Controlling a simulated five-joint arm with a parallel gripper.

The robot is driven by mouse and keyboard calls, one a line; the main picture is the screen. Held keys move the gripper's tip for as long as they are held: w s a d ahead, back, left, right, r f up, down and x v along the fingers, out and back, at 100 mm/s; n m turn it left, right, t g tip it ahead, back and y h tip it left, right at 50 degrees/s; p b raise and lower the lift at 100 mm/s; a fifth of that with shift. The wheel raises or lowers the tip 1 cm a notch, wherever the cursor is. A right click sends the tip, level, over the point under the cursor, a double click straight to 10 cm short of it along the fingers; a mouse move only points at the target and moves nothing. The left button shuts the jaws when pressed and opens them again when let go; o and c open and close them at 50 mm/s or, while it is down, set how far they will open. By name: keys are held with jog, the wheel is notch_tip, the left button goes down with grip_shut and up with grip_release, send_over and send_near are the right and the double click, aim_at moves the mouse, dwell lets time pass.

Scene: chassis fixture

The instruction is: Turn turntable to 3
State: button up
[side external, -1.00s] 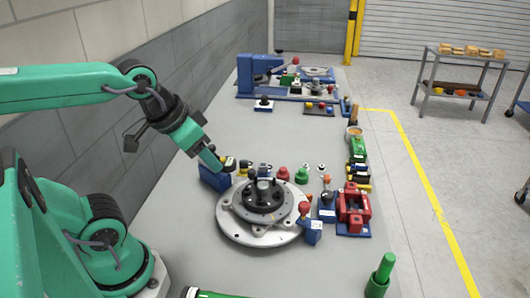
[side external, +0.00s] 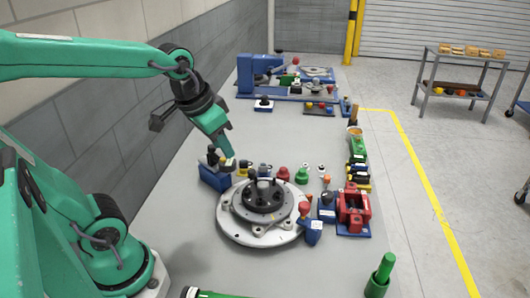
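My gripper (side external: 230,164) points down at the turntable's far left edge, just above a blue block (side external: 214,178). Its fingers are too small to tell whether they are open or shut, and whether they touch anything.
A red vise (side external: 353,207) on a blue base stands right of the turntable. Red (side external: 283,174) and green (side external: 302,175) knobs stand behind it. A green peg (side external: 382,271) is at the front right.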

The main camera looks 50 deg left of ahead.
jog(key=w+a+f+g, duration=0.2)
jog(key=w+a+f, duration=0.2)
jog(key=w, duration=0.4)
jog(key=g, duration=0.2)
send_over(252, 171)
jog(key=f, duration=0.6)
jog(key=shift+s+d+f, duration=0.15)
jog(key=shift+s+f, duration=0.05)
jog(key=shift+f, duration=0.2)
jog(key=shift+w+a+f, duration=0.2)
jog(key=shift+a+f, duration=0.05)
jog(key=shift+f, duration=0.15)
jog(key=shift+f, duration=0.1)
jog(key=shift+f, duration=3.8)
grip_shut()
